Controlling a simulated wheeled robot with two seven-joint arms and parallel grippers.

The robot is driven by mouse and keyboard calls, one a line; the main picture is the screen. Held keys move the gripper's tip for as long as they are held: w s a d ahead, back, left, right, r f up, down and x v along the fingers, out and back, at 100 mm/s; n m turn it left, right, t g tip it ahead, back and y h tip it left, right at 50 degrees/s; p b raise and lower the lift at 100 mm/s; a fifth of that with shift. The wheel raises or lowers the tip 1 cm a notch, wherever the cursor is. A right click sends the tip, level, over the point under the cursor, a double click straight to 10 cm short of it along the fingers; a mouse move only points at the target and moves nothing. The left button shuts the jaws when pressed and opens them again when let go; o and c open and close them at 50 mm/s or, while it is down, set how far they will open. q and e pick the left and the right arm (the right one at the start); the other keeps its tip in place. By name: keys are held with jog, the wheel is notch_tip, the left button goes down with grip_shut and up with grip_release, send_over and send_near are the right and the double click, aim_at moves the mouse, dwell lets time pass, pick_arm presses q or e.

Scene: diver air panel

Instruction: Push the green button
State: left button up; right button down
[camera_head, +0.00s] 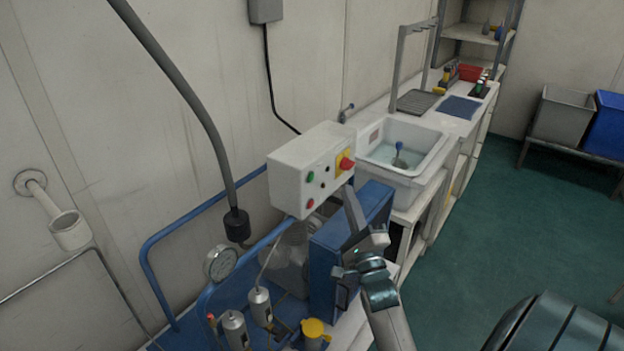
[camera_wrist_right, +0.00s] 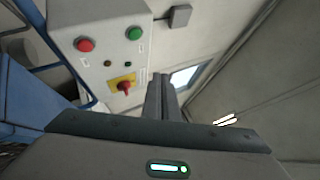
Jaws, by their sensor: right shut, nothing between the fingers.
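The green button (camera_head: 311,176) is on the front of a white control box (camera_head: 290,178) by the wall. In the right wrist view the green button (camera_wrist_right: 134,33) is near the top of the box face. A red button (camera_head: 310,204) sits below it, and a red knob on a yellow plate (camera_head: 345,163) is to its right. My right gripper (camera_head: 349,190) is shut and empty, in front of the box and to the right of the green button. In the right wrist view its fingertips (camera_wrist_right: 160,78) appear beside the red knob, apart from the green button. My left gripper is not in view.
A blue panel (camera_head: 328,268) stands below the box, beside blue pipes (camera_head: 190,215) and a pressure gauge (camera_head: 220,263). A white sink (camera_head: 403,150) is behind on the right. Open green floor (camera_head: 490,230) lies to the right.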

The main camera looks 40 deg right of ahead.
aim_at(311, 177)
jog(key=w+a+b, duration=0.1)
jog(key=w+a, duration=0.1)
jog(key=w, duration=0.5)
jog(key=shift+w, duration=0.15)
dwell(2.1)
jog(key=shift+w+a, duration=0.15)
jog(key=shift+w, duration=0.15)
